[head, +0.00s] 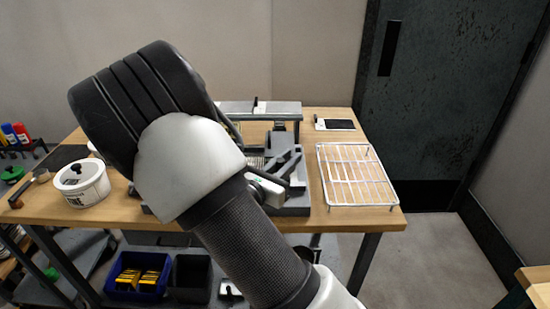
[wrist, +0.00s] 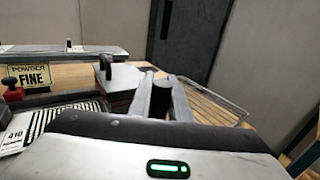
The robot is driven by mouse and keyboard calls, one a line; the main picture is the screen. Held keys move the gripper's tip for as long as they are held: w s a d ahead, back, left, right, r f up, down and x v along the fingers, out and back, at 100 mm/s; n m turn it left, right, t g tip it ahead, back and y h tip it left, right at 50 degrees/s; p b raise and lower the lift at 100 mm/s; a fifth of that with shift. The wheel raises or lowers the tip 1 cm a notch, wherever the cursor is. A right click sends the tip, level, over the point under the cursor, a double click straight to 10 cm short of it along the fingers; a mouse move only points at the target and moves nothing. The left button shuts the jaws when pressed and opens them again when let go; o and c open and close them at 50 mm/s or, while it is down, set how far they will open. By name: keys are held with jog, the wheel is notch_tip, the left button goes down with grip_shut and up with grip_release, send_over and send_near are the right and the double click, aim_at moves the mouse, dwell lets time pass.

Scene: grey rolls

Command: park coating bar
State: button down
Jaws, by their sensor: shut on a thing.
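My gripper (head: 290,160) is over the grey bench device (head: 297,209) in the middle of the table, partly hidden by my own arm in the head view. In the wrist view its two grey fingers (wrist: 161,92) reach forward, close together. They are shut on a dark, rounded thing (wrist: 158,101), of which only a small part shows between them. I cannot tell for sure whether this is the coating bar.
A white wire rack (head: 357,179) stands on the table's right side. A white tub (head: 82,187) stands at the left. A dark flat pad (head: 340,125) lies at the back right.

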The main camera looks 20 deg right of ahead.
jog(key=shift+s+d, duration=0.3)
jog(key=shift+d, duration=0.35)
jog(key=shift+f, duration=0.1)
jog(key=c, duration=1.6)
grip_release()
jog(key=shift+d, duration=0.15)
jog(key=shift+c, duration=0.2)
jog(key=shift+a, duration=0.2)
jog(key=p+v, duration=0.2)
jog(key=v, duration=1.5)
jog(key=shift+s, duration=0.15)
